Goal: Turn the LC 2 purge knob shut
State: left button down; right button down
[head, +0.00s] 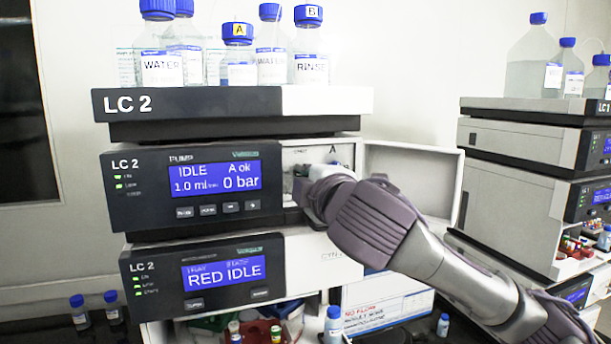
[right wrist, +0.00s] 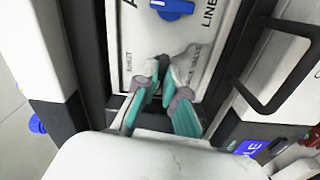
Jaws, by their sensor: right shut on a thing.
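The LC 2 pump module (head: 190,189) shows "IDLE", "A ok" and "0 bar" on its blue display. Its white front door (head: 412,178) stands open to the right, baring a white panel. My right gripper (head: 303,186) reaches into this bay. In the right wrist view its teal fingers with grey tips (right wrist: 160,88) are closed together low on the panel, beside small print that seems to read "valve". The purge knob is hidden at the fingertips, so its angle cannot be told. A blue knob (right wrist: 172,9) marked "LINE" sits higher on the panel, apart from the fingers.
Several blue-capped bottles (head: 272,60) stand on top of the LC 2 stack. Small vials (head: 80,311) stand at left. The LC 1 stack (head: 515,145) is at right. The open door edges the bay closely.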

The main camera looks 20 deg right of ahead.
dwell(0.3)
jog(key=m+b, duration=0.3)
jog(key=m, duration=0.3)
jog(key=m+b, duration=0.3)
jog(key=m, duration=0.3)
jog(key=shift+d+r+m, duration=0.15)
jog(key=shift+r+m, duration=0.05)
jog(key=shift+m, duration=0.1)
jog(key=shift+d+r+m+b, duration=0.1)
jog(key=shift+m+b, duration=0.45)
jog(key=shift+m, duration=1.25)
jog(key=shift+r, duration=0.1)
jog(key=c, duration=1.4)
grip_release()
jog(key=shift+o, duration=0.7)
jog(key=shift+w+f, duration=0.15)
jog(key=shift+f, duration=0.1)
